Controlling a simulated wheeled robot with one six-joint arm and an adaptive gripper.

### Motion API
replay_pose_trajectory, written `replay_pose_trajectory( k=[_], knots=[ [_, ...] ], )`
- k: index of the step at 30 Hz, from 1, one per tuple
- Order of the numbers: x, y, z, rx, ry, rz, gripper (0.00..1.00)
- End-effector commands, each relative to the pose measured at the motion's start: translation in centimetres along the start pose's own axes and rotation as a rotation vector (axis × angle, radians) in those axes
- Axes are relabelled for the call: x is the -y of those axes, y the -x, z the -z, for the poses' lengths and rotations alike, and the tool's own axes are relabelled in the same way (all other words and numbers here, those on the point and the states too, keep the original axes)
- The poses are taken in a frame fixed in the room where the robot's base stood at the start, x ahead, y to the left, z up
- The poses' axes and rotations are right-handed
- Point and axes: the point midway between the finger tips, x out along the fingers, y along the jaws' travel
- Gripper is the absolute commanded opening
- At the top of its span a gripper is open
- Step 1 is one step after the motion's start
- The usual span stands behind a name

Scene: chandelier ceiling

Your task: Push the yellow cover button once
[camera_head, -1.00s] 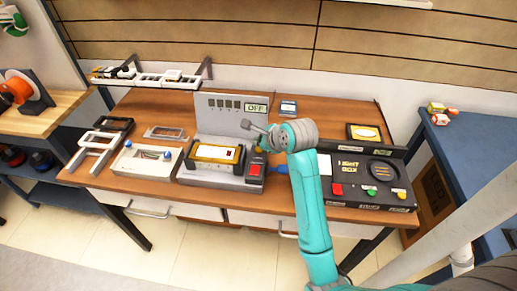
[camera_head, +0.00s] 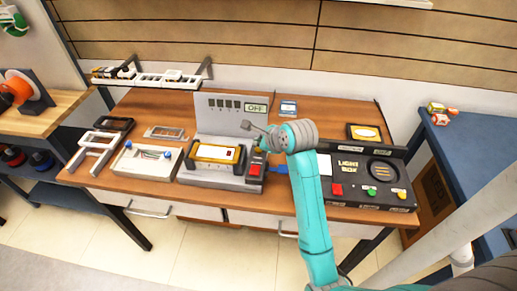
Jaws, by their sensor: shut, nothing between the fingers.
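A yellow button (camera_head: 401,195) sits at the right end of a button row on the dark light box panel (camera_head: 352,196) on the right of the desk. A red button (camera_head: 337,189) and a green button (camera_head: 371,193) are left of it. A yellow-framed device (camera_head: 217,153) rests in a grey station (camera_head: 222,181) at the desk's middle. My gripper (camera_head: 260,152) is a small dark shape at the teal wrist, over the station's right side near its red switch (camera_head: 255,170). It is shut and empty, well left of the yellow button. Its fingertips are largely unclear.
The station's upright panel (camera_head: 220,103) reads OFF, with a grey lever (camera_head: 247,125) in front. A round dish on the light box lies behind the buttons. Bare wood (camera_head: 330,122) shows at the back.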

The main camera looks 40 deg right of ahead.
Motion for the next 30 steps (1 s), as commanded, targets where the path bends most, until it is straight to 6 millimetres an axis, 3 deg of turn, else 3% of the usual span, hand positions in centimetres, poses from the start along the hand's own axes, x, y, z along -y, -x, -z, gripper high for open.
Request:
replay_pose_trajectory(
  k=[30],
  knots=[
    [-0.44,-0.57,0.44,0.0,0.0,0.0,0.0]
  ],
)
